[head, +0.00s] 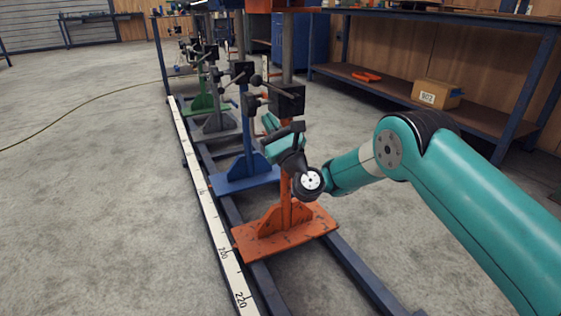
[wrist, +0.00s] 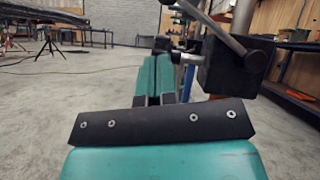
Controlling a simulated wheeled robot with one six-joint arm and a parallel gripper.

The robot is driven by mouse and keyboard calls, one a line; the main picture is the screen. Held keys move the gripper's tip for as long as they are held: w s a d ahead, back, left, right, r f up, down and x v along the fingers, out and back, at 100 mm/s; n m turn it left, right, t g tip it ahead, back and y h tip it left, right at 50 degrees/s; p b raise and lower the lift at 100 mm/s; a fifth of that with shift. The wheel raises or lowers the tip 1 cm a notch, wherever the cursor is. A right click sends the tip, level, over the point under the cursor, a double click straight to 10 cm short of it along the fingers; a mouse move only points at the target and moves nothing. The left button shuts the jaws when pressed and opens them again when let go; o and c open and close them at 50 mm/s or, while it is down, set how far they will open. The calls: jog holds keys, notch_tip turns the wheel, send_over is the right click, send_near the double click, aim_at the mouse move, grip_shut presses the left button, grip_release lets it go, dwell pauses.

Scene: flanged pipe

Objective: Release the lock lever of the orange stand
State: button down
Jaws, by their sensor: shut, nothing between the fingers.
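The orange stand (head: 285,232) stands on the rails, with a black clamp block (head: 287,100) on its post. A dark lock lever (head: 272,87) with a ball end sticks out to the left from that block. In the wrist view the black block (wrist: 235,68) is at the right, and the lever (wrist: 212,28) slants across its front toward the top left. My gripper (head: 269,122) is just below and left of the block in the head view. In the wrist view its teal fingers (wrist: 158,62) are together, empty, and left of the block. I cannot tell whether they touch the lever.
A blue stand (head: 245,170), a grey stand (head: 217,122) and a green stand (head: 203,104) stand behind on the same rails. A white scale strip (head: 205,200) runs along the left. A workbench (head: 440,105) with a box (head: 437,94) is at right.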

jog(key=b+v, duration=0.6)
jog(key=b, duration=0.8)
jog(key=shift+s+a+f+b, duration=0.2)
jog(key=shift+s+f+b, duration=0.15)
jog(key=shift+s, duration=0.15)
jog(key=shift+r, duration=0.1)
